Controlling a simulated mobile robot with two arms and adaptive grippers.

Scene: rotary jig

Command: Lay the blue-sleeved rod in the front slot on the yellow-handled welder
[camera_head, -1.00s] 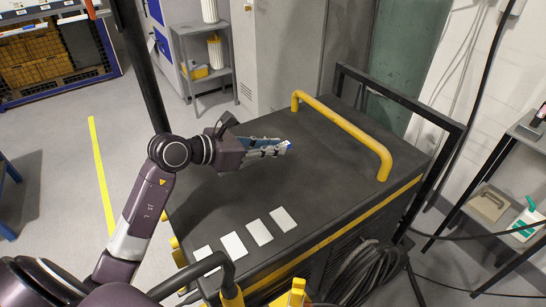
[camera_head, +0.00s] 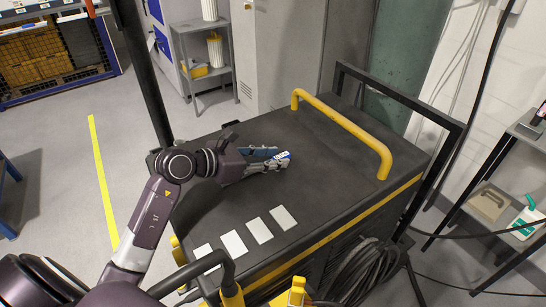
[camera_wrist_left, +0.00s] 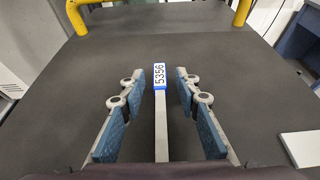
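The blue-sleeved rod (camera_wrist_left: 162,125) is a thin grey bar with a blue-edged white label reading 5356 at its far end. It also shows in the head view (camera_head: 283,157), at my left fingertips, and appears to lie on the dark top of the yellow-handled welder (camera_head: 325,185). My left gripper (camera_head: 270,159) is low over the top. Its blue-padded fingers (camera_wrist_left: 160,88) are spread on both sides of the rod, with a gap on each side. The rod's near end is hidden by my gripper. I cannot make out a slot. My right gripper is not in view.
Several white plates (camera_head: 258,231) lie along the front of the welder's top. A yellow bar handle (camera_head: 345,125) rises at the back right, with a black frame (camera_head: 448,145) beyond. Bare dark surface lies between the plates and the yellow handle.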

